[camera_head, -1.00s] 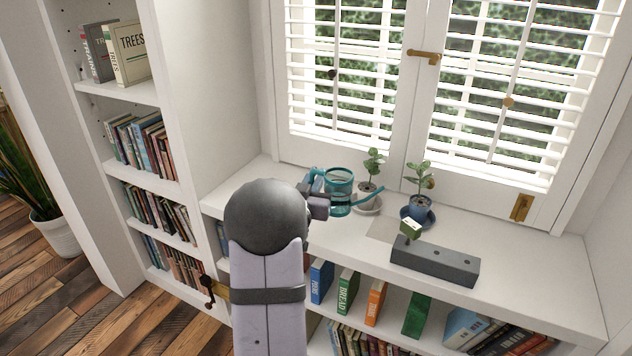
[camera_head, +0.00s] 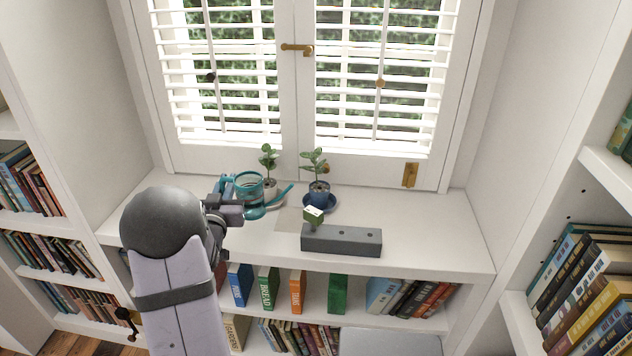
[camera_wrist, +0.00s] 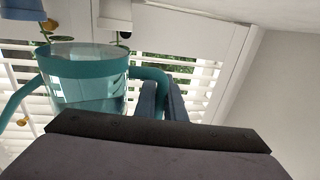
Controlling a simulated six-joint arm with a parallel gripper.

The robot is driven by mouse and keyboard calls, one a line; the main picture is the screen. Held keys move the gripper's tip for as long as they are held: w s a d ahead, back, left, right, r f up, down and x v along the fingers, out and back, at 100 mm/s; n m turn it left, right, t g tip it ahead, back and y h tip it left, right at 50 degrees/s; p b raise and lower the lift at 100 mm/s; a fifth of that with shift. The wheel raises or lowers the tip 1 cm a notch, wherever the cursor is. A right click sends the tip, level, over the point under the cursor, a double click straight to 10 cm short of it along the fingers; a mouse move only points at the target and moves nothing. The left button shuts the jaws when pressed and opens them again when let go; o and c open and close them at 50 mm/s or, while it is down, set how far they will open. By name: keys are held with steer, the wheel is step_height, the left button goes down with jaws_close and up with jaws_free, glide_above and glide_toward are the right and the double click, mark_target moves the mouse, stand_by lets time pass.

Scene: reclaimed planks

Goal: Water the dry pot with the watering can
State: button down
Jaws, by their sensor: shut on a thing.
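The teal, see-through watering can (camera_head: 249,194) is at the left part of the white window ledge, its spout pointing right. My gripper (camera_head: 226,203) is shut on its handle, at the can's left. In the wrist view the can (camera_wrist: 85,75) looks upright to the ledge, with the gripper (camera_wrist: 162,100) around the handle; I cannot tell whether its base touches the ledge. A plant in a white pot (camera_head: 272,187) stands behind the can, partly hidden. A plant in a blue pot (camera_head: 319,191) stands on a blue saucer, right of the spout tip. Soil wetness cannot be told.
A grey block (camera_head: 341,240) with holes lies on the ledge (camera_head: 430,231) in front of the blue pot. The ledge's right side is clear. The shuttered window (camera_head: 300,90) rises behind the pots.

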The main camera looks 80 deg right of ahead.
steer(key=s+d+g+p, duration=0.1)
steer(key=s+d+p, duration=0.25)
steer(key=d, duration=0.35)
steer(key=w+d+r+t+p, duration=0.1)
steer(key=w+d+r, duration=0.4)
steer(key=d, duration=0.1)
steer(key=shift+d+n+t, duration=0.15)
steer(key=shift+n+t, duration=0.25)
steer(key=shift+s+r, duration=0.1)
steer(key=shift+s, duration=0.05)
steer(key=shift+s+r+m+h, duration=0.15)
steer(key=shift+s+r+m, duration=0.35)
steer(key=shift+m, duration=0.4)
steer(key=shift+s+r+m+h, duration=0.15)
steer(key=shift+s+r+m, duration=0.1)
steer(key=shift+s+m, duration=0.55)
steer(key=shift+m, duration=0.4)
steer(key=shift+s+r, duration=0.15)
steer(key=shift+s, duration=0.15)
